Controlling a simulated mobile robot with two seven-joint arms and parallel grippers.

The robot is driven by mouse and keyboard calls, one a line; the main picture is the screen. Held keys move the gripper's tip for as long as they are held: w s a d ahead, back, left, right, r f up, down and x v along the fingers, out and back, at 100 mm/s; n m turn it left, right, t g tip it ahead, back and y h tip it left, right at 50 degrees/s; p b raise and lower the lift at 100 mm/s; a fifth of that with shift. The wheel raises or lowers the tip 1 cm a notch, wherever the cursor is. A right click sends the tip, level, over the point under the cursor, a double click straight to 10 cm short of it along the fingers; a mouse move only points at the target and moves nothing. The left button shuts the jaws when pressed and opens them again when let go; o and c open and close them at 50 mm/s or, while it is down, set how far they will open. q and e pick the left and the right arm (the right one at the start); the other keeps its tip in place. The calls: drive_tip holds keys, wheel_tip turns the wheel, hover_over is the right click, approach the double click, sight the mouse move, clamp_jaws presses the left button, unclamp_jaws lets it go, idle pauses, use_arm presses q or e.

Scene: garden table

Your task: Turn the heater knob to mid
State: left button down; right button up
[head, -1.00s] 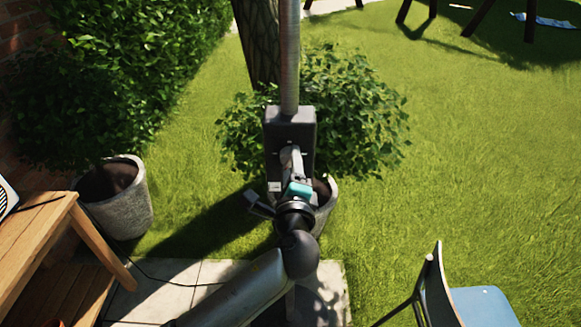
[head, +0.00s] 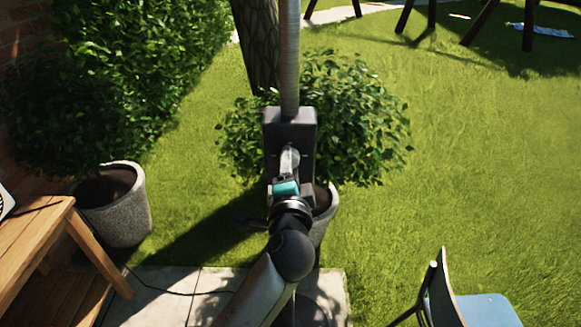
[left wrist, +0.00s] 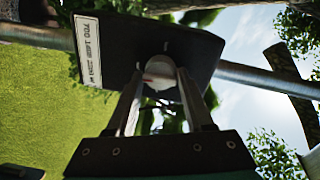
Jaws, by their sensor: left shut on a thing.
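The heater's dark control box (head: 290,118) is fixed to a metal pole and faces me. In the left wrist view the box (left wrist: 110,48) appears sideways, with a white printed label (left wrist: 88,52). The pale round knob (left wrist: 160,70) sits on its face, with a small red mark near its lower left. My left gripper (head: 289,158) reaches up to the box. In the left wrist view its two fingers (left wrist: 162,84) are closed on the knob from both sides and partly cover it. The knob's setting cannot be read. My right gripper is not in view.
The metal pole (head: 290,50) rises above the box. A bushy plant (head: 350,120) stands behind it. A wooden table (head: 35,240) and a stone pot (head: 120,210) are at left, a blue chair (head: 480,308) at lower right. Open lawn lies to the right.

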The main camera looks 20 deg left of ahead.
use_arm(q)
drive_tip(key=shift+r, duration=0.15)
drive_tip(key=c, duration=0.7)
unclamp_jaws()
drive_tip(key=o, duration=0.4)
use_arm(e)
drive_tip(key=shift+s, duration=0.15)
